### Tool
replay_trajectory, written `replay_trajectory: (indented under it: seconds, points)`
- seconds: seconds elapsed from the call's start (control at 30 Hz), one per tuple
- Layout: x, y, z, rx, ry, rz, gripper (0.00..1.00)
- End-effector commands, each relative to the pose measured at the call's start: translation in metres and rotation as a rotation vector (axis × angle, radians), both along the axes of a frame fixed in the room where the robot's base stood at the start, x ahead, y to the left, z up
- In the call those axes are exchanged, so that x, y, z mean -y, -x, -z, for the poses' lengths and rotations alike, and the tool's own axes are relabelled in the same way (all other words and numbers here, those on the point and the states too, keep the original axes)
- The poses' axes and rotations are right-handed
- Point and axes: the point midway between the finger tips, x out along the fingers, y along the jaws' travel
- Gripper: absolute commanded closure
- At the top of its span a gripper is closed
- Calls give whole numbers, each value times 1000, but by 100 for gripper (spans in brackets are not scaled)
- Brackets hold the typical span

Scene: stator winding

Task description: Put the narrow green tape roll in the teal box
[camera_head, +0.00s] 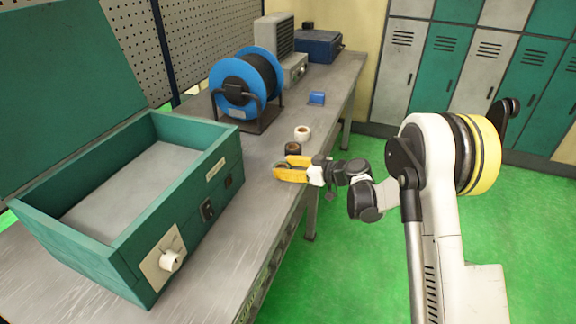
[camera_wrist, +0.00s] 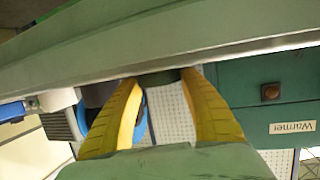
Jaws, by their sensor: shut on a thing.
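The teal box (camera_head: 222,184) stands open on the workbench at the left of the head view, its lid raised and its inside bare. Its side with the "Warmer" label also shows at the right of the wrist view (camera_wrist: 259,107). My gripper (camera_head: 278,168) has yellow fingers and is to the right of the box, at the bench's front edge. In the wrist view its fingertips (camera_wrist: 163,78) are closed on a small dark green thing, likely the narrow green tape roll (camera_wrist: 162,77). The fingers hide most of it in the head view.
A dark brown roll (camera_head: 293,149) and a white roll (camera_head: 302,133) stand on the bench (camera_head: 335,92) close behind my gripper. A blue cable reel (camera_head: 232,88), a small blue item (camera_head: 317,98) and a dark blue case (camera_head: 318,46) are farther back. Lockers line the back wall.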

Motion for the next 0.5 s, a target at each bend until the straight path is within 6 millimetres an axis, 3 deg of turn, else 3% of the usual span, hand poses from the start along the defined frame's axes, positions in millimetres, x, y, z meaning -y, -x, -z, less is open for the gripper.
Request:
replay_trajectory:
  seconds: [0.4, 0.43, 0.5]
  points:
    - [0, 0, 5, 0, 0, 0, 76]
    - [0, 0, 5, 0, 0, 0, 46]
    - [0, 0, 4, 0, 0, 0, 30]
